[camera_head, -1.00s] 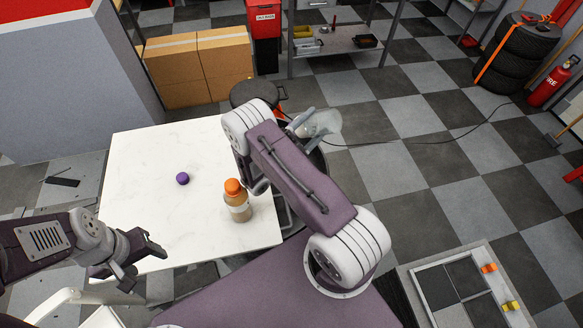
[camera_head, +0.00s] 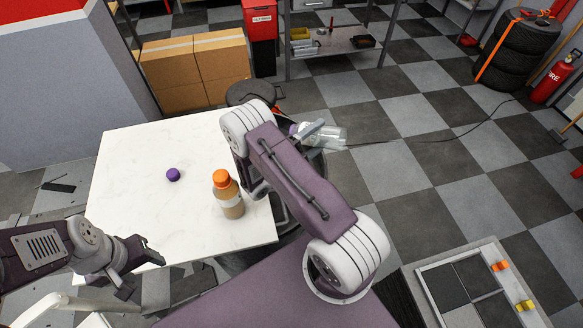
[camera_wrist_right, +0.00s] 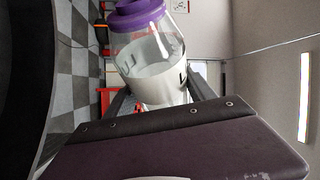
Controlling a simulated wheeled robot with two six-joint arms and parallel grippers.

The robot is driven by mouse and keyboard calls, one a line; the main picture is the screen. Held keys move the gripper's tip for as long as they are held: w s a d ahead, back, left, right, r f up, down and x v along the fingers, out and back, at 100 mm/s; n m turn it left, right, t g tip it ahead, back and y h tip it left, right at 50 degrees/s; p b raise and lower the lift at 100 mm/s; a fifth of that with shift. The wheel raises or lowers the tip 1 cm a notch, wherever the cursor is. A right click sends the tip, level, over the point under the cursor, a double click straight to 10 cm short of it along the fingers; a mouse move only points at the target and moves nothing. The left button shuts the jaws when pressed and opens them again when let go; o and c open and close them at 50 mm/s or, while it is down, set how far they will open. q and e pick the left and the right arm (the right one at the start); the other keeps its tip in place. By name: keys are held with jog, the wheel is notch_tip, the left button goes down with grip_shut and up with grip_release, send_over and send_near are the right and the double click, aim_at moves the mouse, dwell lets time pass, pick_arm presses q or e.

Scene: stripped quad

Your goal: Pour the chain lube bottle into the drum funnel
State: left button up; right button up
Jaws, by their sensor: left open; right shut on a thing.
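A clear bottle (camera_head: 330,136) with a white label and a purple neck is held in my right gripper (camera_head: 312,129). It lies nearly on its side, purple end to the left in the head view. The wrist view shows the same bottle (camera_wrist_right: 150,55) between the fingers (camera_wrist_right: 155,98). I cannot see liquid leaving it. A dark round drum (camera_head: 318,165) shows partly below the bottle; my right arm hides most of it, and I cannot make out the funnel. A small purple cap (camera_head: 173,174) lies on the white table. My left gripper (camera_head: 145,262) is open and empty at the table's front-left.
An orange-capped bottle (camera_head: 228,195) stands on the white table (camera_head: 135,215), close to my right arm. A dark round-topped thing (camera_head: 250,92) stands behind the table. Cardboard boxes (camera_head: 195,70) and a metal shelf (camera_head: 335,45) are further back. The checkered floor at right is mostly open.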

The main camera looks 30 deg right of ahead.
notch_tip(320, 180, down, 4)
jog(key=shift+d+r+m+y+b, duration=0.1)
jog(key=shift+m+y+b, duration=0.2)
jog(key=shift+m+b, duration=0.7)
pick_arm(q)
notch_tip(320, 180, down, 14)
jog(key=b, duration=1)
jog(key=shift+s+d+r+b, duration=0.15)
jog(key=shift+s+d+b, duration=0.15)
jog(key=shift+b, duration=0.1)
pick_arm(e)
jog(key=f+m+t+y, duration=0.1)
jog(key=m+y, duration=0.1)
jog(key=m, duration=0.3)
jog(key=f+m+t+y, duration=0.1)
jog(key=m+y, duration=0.1)
jog(key=m, duration=0.3)
jog(key=s+f+m+t+y, duration=0.1)
jog(key=m+y, duration=0.1)
jog(key=m, duration=0.2)
jog(key=shift+d+f+m+t+y, duration=0.1)
jog(key=shift+d+m+t+y, duration=0.25)
jog(key=shift+m+t+y, duration=0.05)
